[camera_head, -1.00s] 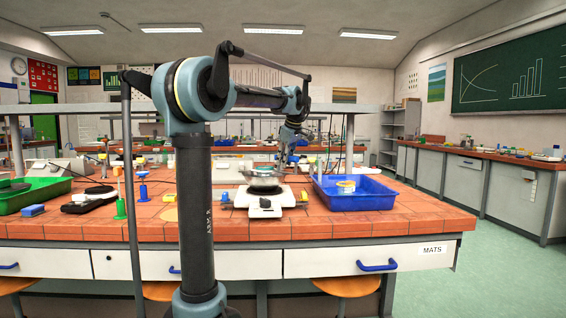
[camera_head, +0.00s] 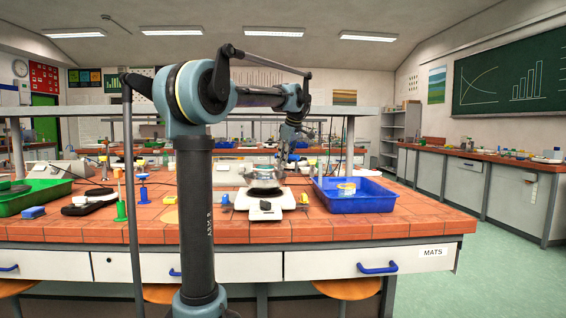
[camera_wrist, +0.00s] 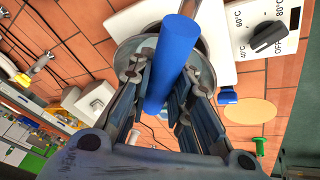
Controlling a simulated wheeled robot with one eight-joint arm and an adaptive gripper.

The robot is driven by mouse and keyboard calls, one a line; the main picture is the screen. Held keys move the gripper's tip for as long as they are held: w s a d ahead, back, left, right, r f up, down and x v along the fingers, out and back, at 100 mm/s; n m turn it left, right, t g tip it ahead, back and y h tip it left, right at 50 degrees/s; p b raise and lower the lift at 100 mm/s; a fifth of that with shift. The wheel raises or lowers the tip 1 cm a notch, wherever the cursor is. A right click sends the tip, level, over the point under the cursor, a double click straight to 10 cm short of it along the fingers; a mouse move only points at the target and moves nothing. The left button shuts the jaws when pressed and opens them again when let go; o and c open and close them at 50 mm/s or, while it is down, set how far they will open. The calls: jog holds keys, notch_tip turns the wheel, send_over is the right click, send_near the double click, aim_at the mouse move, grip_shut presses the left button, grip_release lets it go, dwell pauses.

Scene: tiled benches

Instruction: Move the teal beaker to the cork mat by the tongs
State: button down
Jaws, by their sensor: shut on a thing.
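My gripper (camera_wrist: 158,75) is shut on a smooth blue cylinder (camera_wrist: 172,62), which sticks out between its fingers in the wrist view. In the head view my gripper (camera_head: 284,160) is small, just above and behind the hotplate (camera_head: 264,209). A flat tan round mat, likely cork, (camera_head: 170,216) lies left of the hotplate; it also shows in the wrist view (camera_wrist: 250,110). I cannot make out a teal beaker or tongs for certain.
A blue tray (camera_head: 352,199) with a yellow-banded thing stands right of the hotplate. The front bench strip is mostly clear.

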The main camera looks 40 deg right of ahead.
jog(key=shift+r, duration=0.75)
jog(key=shift+r, duration=3.1)
jog(key=a, duration=1.1)
jog(key=shift+a, duration=0.4)
jog(key=a, duration=1.1)
jog(key=shift+a, duration=0.4)
dwell(0.3)
